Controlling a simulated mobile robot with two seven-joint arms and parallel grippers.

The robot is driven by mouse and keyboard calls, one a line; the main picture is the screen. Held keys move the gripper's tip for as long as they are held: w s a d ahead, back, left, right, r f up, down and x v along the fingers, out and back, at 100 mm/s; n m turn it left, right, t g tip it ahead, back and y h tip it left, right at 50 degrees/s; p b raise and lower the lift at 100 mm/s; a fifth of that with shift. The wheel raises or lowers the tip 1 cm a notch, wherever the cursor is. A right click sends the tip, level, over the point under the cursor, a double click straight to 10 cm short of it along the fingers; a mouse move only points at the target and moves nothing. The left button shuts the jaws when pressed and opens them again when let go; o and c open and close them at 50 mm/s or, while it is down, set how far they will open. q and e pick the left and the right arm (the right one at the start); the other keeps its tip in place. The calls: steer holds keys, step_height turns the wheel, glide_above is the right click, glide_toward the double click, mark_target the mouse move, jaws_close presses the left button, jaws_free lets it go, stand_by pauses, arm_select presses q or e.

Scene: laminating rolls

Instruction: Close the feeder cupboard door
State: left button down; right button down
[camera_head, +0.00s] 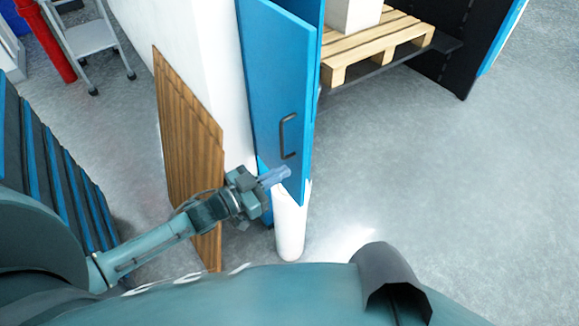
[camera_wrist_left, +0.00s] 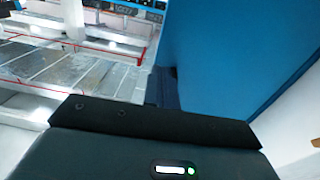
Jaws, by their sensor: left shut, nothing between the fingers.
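The blue cupboard door (camera_head: 280,85) stands upright in the middle of the head view, with a dark bar handle (camera_head: 286,136) on its face. It appears to stand open; its hinge side and most of the cupboard inside are hidden. My left gripper (camera_head: 281,175) is shut and empty at the lower part of the door, below the handle. I cannot tell whether it touches the door. In the left wrist view a large blue panel (camera_wrist_left: 235,55), likely the door, fills the upper right. My right gripper is not in view.
A white cylinder (camera_head: 290,228) stands below the door. A brown wooden board (camera_head: 188,140) leans by the white wall left of the door. A wooden pallet (camera_head: 375,45) lies behind to the right. The grey floor (camera_head: 450,180) at right is clear.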

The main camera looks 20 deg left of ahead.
mark_target(301, 163)
arm_select(q)
steer(key=shift+x, duration=1.6)
steer(key=shift+w, duration=0.1)
